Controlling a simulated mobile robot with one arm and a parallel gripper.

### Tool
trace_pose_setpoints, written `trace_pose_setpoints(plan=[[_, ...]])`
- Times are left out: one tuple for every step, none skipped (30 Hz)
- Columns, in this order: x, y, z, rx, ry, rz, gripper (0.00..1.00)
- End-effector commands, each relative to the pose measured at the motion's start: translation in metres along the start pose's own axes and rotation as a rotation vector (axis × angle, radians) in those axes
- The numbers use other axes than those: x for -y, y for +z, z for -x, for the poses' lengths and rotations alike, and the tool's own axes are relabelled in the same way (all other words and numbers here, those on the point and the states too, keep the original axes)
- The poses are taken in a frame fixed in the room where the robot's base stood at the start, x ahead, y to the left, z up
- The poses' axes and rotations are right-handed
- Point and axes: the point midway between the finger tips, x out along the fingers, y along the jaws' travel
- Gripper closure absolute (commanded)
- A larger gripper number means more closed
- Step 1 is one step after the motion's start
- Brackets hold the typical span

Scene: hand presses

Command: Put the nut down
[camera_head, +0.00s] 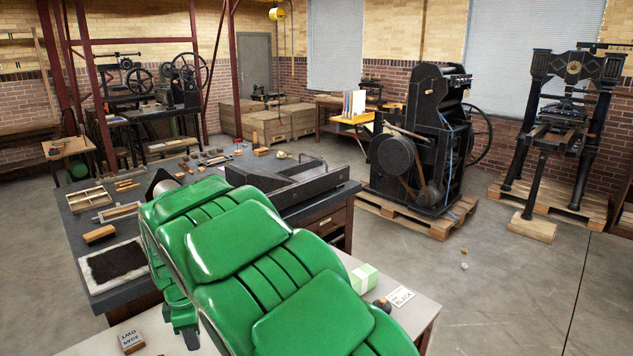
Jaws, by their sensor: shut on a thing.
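My green arm fills the middle and bottom of the head view and hides much of the near tables. I cannot make out a nut for certain, and anything in my gripper is hidden. Two small pale things, too small to identify, lie on the floor at the right.
A pale green block (363,278) and a lettered block (131,341) are on the near table. Behind it, a dark table (88,220) carries wooden blocks, a tray and an ink slab. A black press (425,140) stands on a pallet; open floor lies at right.

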Motion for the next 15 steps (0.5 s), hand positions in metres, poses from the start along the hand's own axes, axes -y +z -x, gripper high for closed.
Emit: trace_pose_setpoints(plan=[[-0.01, 0.012, -0.001, 0.0, 0.0, -0.044, 1.0], [-0.014, 0.017, -0.001, 0.001, 0.0, -0.071, 1.0], [-0.02, 0.026, -0.001, 0.002, -0.001, -0.105, 1.0], [-0.025, 0.032, -0.001, 0.002, -0.002, -0.131, 1.0], [-0.029, 0.038, -0.001, 0.003, -0.002, -0.157, 1.0], [-0.035, 0.046, 0.0, 0.003, -0.002, -0.191, 1.0], [-0.039, 0.052, 0.0, 0.003, -0.002, -0.216, 1.0], [-0.044, 0.058, 0.001, 0.002, -0.001, -0.242, 1.0], [-0.05, 0.066, 0.002, 0.002, 0.0, -0.276, 1.0], [-0.054, 0.072, 0.002, 0.001, 0.0, -0.301, 1.0], [-0.058, 0.079, 0.002, 0.001, 0.0, -0.327, 1.0], [-0.063, 0.087, 0.003, 0.001, 0.0, -0.359, 1.0], [-0.067, 0.094, 0.003, 0.001, 0.0, -0.385, 1.0], [-0.071, 0.101, 0.003, 0.001, 0.0, -0.409, 1.0], [-0.076, 0.11, 0.003, 0.001, 0.0, -0.443, 1.0]])
